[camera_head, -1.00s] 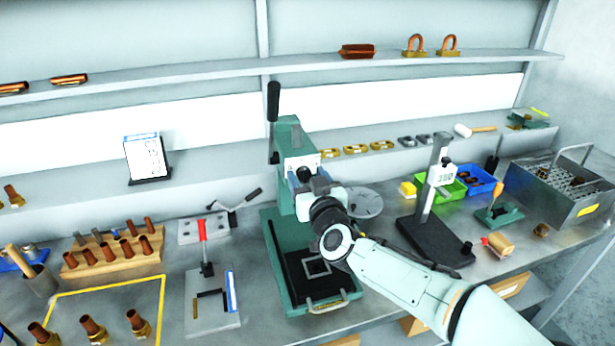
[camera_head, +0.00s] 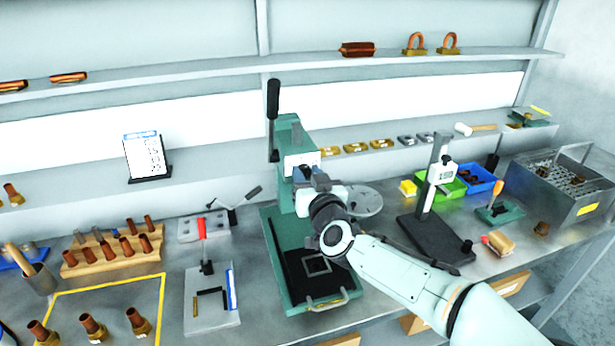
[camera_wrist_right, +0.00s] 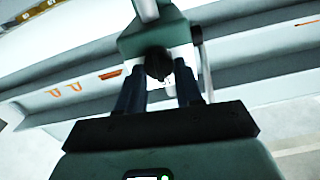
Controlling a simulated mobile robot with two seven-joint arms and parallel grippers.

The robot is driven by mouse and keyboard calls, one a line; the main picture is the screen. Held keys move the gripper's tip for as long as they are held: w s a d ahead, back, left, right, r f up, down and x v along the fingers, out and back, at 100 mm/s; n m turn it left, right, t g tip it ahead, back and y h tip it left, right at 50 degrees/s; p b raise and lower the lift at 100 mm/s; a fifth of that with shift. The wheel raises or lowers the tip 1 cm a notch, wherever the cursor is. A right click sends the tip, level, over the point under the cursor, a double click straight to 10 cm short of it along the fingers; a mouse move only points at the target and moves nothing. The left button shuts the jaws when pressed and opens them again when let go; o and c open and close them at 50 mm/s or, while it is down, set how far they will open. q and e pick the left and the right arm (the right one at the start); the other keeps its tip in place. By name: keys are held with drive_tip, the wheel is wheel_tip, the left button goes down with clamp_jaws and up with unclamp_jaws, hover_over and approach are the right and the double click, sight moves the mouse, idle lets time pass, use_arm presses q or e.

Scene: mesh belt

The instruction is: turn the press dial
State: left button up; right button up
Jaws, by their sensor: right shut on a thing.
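The green press (camera_head: 289,133) stands on the bench with a black lever at its upper left. Its dark round dial (camera_wrist_right: 158,64) shows in the right wrist view between the two fingers of my right gripper (camera_wrist_right: 160,80). The gripper is shut on the dial. In the head view my right gripper (camera_head: 305,178) is at the pale front plate of the press head and hides the dial. I cannot read the dial's angle. My left gripper is not in view.
A clamp fixture (camera_head: 211,313) is to the left. A wooden rack of copper fittings (camera_head: 72,263) and a metal basket (camera_head: 552,202) stand farther out.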

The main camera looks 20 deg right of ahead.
drive_tip(key=m+b, duration=0.1)
drive_tip(key=m, duration=0.3)
drive_tip(key=shift+d+f, duration=0.1)
drive_tip(key=shift+f, duration=0.05)
drive_tip(key=m+b, duration=0.2)
drive_tip(key=m, duration=0.4)
drive_tip(key=shift+d+m, duration=0.15)
drive_tip(key=shift+m, duration=0.15)
idle(0.3)
drive_tip(key=o, duration=1)
drive_tip(key=s+b, duration=0.1)
drive_tip(key=s, duration=1.2)
drive_tip(key=shift+s+d, duration=0.2)
drive_tip(key=shift+d, duration=0.05)
